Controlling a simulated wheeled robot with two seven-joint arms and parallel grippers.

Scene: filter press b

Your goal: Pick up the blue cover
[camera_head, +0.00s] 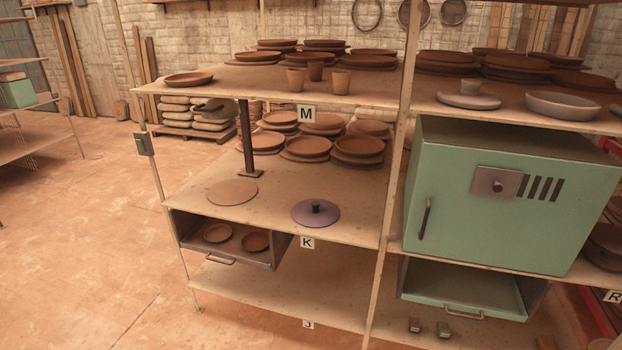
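A round, flat bluish-purple cover (328,215) with a dark knob on top lies on the middle shelf (270,212) of the rack, near its front edge and above the label K. Nothing covers it. Neither of my grippers shows in the head view.
A flat brown disc (231,192) lies left of the cover, with a dark upright post (247,140) behind it. Stacked clay plates (306,147) stand further back. The upper shelf (240,85) hangs above. A rack upright (393,165) and a green kiln box (510,200) are at the right.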

